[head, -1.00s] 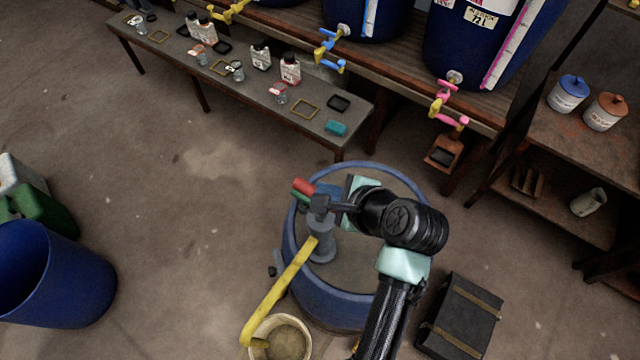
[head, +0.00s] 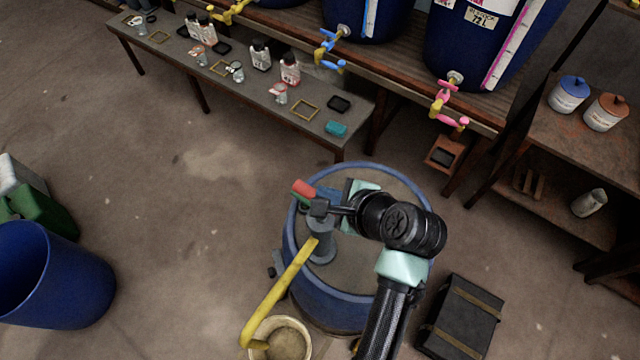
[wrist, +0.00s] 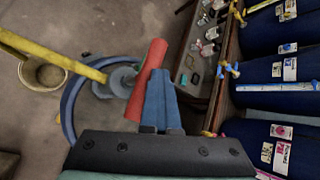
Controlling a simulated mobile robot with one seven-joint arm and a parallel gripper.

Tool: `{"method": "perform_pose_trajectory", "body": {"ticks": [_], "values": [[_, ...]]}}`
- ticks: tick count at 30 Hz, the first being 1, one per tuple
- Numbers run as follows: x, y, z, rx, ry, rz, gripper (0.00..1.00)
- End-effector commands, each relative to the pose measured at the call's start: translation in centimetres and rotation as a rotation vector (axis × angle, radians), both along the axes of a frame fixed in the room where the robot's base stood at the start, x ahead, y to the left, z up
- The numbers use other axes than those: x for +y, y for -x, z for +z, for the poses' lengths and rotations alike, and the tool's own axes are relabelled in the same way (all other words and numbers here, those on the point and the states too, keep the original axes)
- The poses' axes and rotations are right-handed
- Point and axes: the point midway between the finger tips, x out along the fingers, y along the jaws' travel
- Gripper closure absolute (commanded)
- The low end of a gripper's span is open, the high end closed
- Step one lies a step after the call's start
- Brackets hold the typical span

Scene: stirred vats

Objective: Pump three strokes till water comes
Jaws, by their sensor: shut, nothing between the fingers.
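The hand pump (head: 321,240) is grey and stands on a blue drum (head: 340,306). Its red handle (head: 303,187) sticks out at the top left of the pump head. A yellow spout (head: 278,292) slopes down to a cream bucket (head: 280,320); I cannot tell whether water runs from it. In the wrist view my gripper (wrist: 158,78) has its blue fingers together, beside the red handle (wrist: 147,78) and overlapping part of it. The handle is not between the fingers; whether they touch it is unclear.
A low bench (head: 190,62) with bottles and small trays stands at the back left. Blue vats (head: 500,50) with coloured taps are behind. A black case (head: 460,318) lies right of the drum. A blue bin (head: 60,275) stands at the left. The floor between is clear.

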Motion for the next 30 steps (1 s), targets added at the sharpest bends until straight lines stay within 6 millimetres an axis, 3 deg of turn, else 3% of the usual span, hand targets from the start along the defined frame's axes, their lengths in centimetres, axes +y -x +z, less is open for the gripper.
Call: {"method": "perform_pose_trajectory", "body": {"ticks": [30], "values": [[0.0,0.2,-1.6,0.008,0.000,0.000,1.00]]}}
